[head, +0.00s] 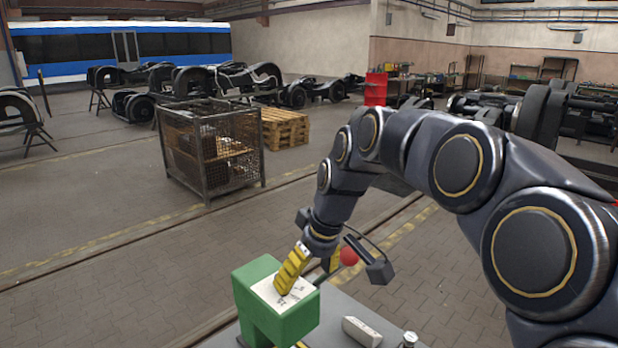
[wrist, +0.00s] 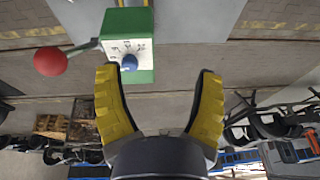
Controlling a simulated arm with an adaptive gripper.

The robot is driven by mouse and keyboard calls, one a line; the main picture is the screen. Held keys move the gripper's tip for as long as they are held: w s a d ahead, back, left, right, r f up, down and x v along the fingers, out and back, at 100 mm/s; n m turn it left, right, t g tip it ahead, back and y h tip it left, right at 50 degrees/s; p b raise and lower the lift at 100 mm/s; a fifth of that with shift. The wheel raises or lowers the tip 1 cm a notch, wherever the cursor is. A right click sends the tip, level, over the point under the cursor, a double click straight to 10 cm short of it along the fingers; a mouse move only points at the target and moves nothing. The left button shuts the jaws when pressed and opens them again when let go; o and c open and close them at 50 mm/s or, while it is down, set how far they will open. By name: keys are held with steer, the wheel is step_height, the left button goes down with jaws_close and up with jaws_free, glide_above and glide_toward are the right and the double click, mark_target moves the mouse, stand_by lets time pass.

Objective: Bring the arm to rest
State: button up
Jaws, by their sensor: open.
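My gripper (head: 306,281) hangs over the front bench at the end of my bent arm. Its two yellow fingers are spread, and the wrist view shows nothing between them (wrist: 157,74). A green box (head: 252,290) with a white marked face stands close to the gripper. In the head view the left finger overlaps that face; I cannot tell whether they touch. In the wrist view the green box (wrist: 142,76) lies beyond the fingertips, with a blue knob (wrist: 129,62) on its face. A lever with a red ball (wrist: 50,61) sticks out from its side; the ball also shows in the head view (head: 348,256).
The grey bench top (head: 335,304) carries a pale block (head: 361,331) and a small cylindrical item (head: 409,340) to the right of the green box. A mesh crate (head: 212,150) and wooden pallets (head: 284,127) stand on the floor behind.

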steer(key=s+d+f+m+g+h, duration=0.1)
steer(key=s+d+f+m, duration=0.1)
steer(key=s, duration=0.7)
steer(key=s+d+f+m+g+h, duration=0.1)
steer(key=s+d, duration=0.4)
steer(key=s, duration=0.5)
steer(key=s+d+f+m+g, duration=0.1)
steer(key=s+d+f+m, duration=0.2)
steer(key=s, duration=0.7)
steer(key=shift+s+d+f+m+g+h, duration=0.15)
steer(key=shift+s+d+m+g+h, duration=0.2)
steer(key=shift+m, duration=0.55)
steer(key=shift+w, duration=0.15)
